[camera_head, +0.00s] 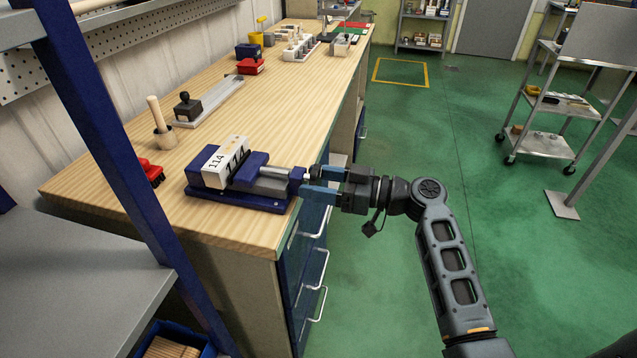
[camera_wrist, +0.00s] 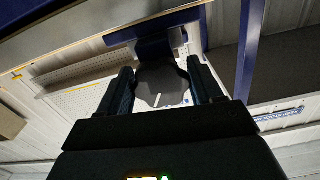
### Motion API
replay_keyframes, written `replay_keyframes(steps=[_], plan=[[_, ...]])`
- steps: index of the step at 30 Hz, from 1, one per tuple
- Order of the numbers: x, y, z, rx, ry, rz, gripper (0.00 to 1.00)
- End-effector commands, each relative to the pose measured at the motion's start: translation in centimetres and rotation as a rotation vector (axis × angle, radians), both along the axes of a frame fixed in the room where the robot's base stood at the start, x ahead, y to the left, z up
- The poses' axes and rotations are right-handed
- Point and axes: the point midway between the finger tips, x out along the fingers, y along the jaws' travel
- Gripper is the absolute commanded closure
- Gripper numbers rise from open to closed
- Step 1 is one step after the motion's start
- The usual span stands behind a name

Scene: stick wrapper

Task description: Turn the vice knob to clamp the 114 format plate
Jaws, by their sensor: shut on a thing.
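The blue vice (camera_head: 240,200) sits on the wooden workbench near its front right edge. The white plate (camera_head: 220,160) marked 114 stands between the vice jaws; I cannot tell how tightly they press on it. The vice's metal screw (camera_head: 275,171) points right toward my gripper. My gripper (camera_head: 308,183) is at the right end of the vice, its blue fingers shut on the knob, which is mostly hidden in the head view. In the wrist view the grey lobed knob (camera_wrist: 162,84) sits between the two dark fingers (camera_wrist: 164,92).
A blue shelf post (camera_head: 110,150) rises left of the vice. Drawers with handles (camera_head: 314,270) are below the bench edge.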

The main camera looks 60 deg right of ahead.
Motion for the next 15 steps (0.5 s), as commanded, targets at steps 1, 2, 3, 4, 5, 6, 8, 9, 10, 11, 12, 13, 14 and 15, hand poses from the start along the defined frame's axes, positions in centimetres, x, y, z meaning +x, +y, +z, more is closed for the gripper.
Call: replay_keyframes(steps=[1, 2, 3, 4, 5, 6, 8, 9, 10, 11, 12, 13, 14, 15], plan=[[-0.05, -0.02, -0.02, 0.002, 0.001, -0.001, 0.65], [-0.05, -0.02, -0.02, 0.002, 0.001, -0.001, 0.65], [-0.05, -0.02, -0.02, 0.001, 0.0, -0.001, 0.65], [-0.05, -0.02, -0.02, 0.001, 0.0, -0.001, 0.65], [-0.05, -0.02, -0.02, 0.001, 0.0, -0.001, 0.65], [-0.05, -0.02, -0.02, 0.001, 0.0, -0.001, 0.65], [-0.06, -0.02, -0.03, 0.0, 0.0, -0.001, 0.31], [-0.05, -0.01, -0.03, 0.0, 0.0, -0.001, 0.27], [-0.05, -0.01, -0.03, 0.0, 0.0, -0.001, 0.24], [-0.05, -0.02, -0.02, 0.0, 0.0, 0.0, 0.21], [-0.04, -0.01, -0.02, 0.0, 0.0, 0.0, 0.18], [-0.04, -0.01, -0.02, 0.0, 0.0, 0.0, 0.15], [-0.03, -0.01, -0.02, -0.001, 0.0, 0.0, 0.14], [-0.03, -0.01, -0.02, -0.001, 0.0, 0.0, 0.14]])
